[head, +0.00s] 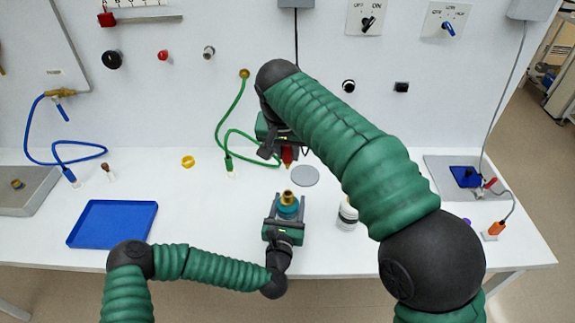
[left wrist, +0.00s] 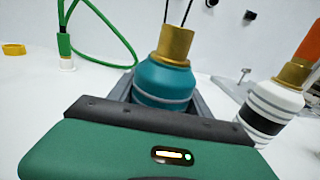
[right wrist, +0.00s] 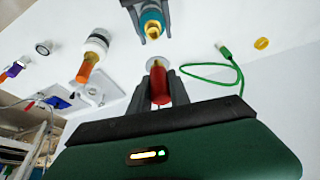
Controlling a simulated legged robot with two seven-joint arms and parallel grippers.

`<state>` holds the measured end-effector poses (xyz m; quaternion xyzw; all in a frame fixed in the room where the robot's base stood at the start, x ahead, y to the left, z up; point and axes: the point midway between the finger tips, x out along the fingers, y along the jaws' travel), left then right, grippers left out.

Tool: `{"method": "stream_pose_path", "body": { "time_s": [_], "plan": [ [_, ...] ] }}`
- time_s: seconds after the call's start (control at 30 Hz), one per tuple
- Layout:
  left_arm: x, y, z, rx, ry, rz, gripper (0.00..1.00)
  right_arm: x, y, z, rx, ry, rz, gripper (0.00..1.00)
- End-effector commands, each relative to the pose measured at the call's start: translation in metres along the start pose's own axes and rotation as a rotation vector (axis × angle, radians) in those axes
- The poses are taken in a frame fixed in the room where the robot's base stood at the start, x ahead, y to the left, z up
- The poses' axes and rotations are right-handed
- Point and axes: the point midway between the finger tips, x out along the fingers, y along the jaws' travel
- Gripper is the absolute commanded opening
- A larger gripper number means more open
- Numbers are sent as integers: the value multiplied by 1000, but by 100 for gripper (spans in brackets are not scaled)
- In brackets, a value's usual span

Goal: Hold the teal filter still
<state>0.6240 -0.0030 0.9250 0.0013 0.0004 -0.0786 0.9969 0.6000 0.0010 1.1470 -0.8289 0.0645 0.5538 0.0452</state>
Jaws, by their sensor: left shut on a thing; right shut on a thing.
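The teal filter (head: 288,208), a rounded body with a brass neck, stands upright near the front middle of the table. My left gripper (head: 285,205) is shut on it from the front. It fills the middle of the left wrist view (left wrist: 164,85), the jaws around its lower body. It also shows in the right wrist view (right wrist: 151,22). My right gripper (head: 280,146) is behind and above the filter, apart from it. It is shut on a red cylindrical piece (right wrist: 160,88) with a brass end; only a little of that piece shows in the head view (head: 287,155).
A white filter (left wrist: 274,103) with a black band and orange top stands right of the teal one. A blue tray (head: 113,222) lies at left. A green hose (head: 222,125) hangs behind. A grey disc (head: 305,176) and yellow ring (head: 188,162) lie on the table.

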Motion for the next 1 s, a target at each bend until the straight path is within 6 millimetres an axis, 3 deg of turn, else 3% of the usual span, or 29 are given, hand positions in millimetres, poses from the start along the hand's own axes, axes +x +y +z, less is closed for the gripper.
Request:
{"method": "stream_pose_path", "body": {
  "time_s": [0.5, 0.83, 0.87, 1.0],
  "plan": [
    [0, 0, 0, 1, 1, 1, 4, -46, -1, -19, -1, 2, -1, 0],
    [0, 0, 0, 1, 0, 1, 4, -52, 0, -22, -1, 0, 1, 0],
    [0, 0, 0, 1, 0, 1, 59, -52, 0, -22, -1, 0, 1, 0],
    [0, 0, 0, 1, 0, 1, 78, -52, 0, -22, -1, 0, 1, 0]
  ]
}}
